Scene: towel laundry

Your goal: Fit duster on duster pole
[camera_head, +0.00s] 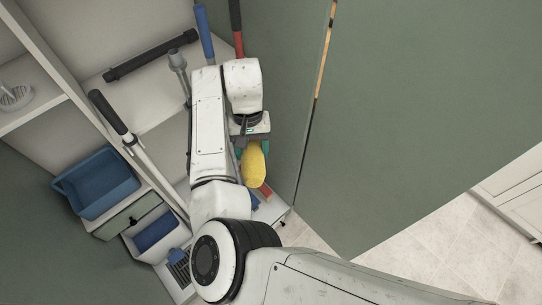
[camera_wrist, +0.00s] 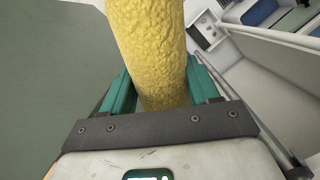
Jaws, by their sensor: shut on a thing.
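The duster is a yellow, rough-textured roll (camera_head: 254,165). It fills the upper middle of the wrist view (camera_wrist: 150,45). My gripper (camera_head: 252,147) is shut on it, with a teal finger on each side in the wrist view (camera_wrist: 162,88). The duster's far end runs out of the wrist view. Several long handles stand in or by the cupboard: one blue (camera_head: 205,35), one red and black (camera_head: 237,30), one grey (camera_head: 178,65), one with a black grip (camera_head: 108,112). I cannot tell which is the duster pole. My arm hides parts of them.
A black tube (camera_head: 150,55) lies on a shelf. A green panel (camera_head: 420,110) stands right of my gripper. Tiled floor (camera_head: 440,245) is clear at right.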

